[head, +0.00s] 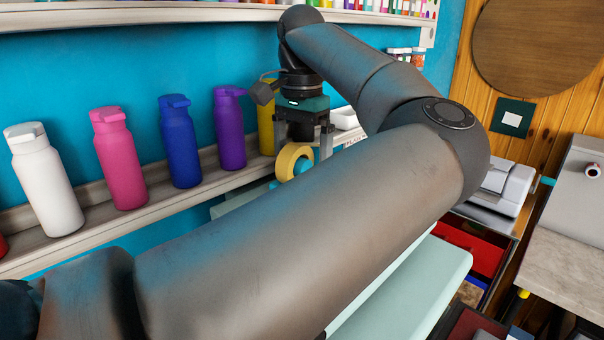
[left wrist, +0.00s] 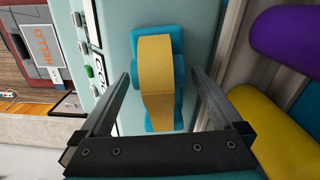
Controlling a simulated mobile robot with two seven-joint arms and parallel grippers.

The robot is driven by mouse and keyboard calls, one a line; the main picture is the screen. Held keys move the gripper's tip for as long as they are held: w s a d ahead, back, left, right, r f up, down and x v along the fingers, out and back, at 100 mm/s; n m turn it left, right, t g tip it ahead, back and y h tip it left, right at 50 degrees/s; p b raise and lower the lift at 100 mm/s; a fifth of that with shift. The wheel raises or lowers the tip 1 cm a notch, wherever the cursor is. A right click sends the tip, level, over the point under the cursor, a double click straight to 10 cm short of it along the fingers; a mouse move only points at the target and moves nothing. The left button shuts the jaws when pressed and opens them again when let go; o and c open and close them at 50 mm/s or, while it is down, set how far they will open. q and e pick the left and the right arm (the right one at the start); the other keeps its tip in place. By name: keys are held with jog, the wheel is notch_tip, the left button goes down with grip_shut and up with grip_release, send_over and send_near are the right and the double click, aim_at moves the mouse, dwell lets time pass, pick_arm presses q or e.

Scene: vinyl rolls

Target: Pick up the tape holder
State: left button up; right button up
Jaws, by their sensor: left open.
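The tape holder is blue with a wide yellow tape roll (head: 289,161) in it. It stands on a pale green surface, below and between the fingers of my left gripper (head: 303,150) in the head view. In the left wrist view the tape holder (left wrist: 156,72) lies between the two open fingers, one on each side, with gaps visible at both sides. My left gripper is open and empty. My arm hides part of the surface in the head view. My right gripper is not in view.
A wall ledge (head: 150,205) behind holds white (head: 45,180), pink (head: 118,160), blue (head: 180,142), purple (head: 229,130) and yellow (head: 266,115) bottles. The yellow bottle (left wrist: 270,130) is close beside the gripper in the wrist view. A white machine (head: 500,188) stands at right.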

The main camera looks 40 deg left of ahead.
pick_arm(q)
grip_shut()
dwell(0.8)
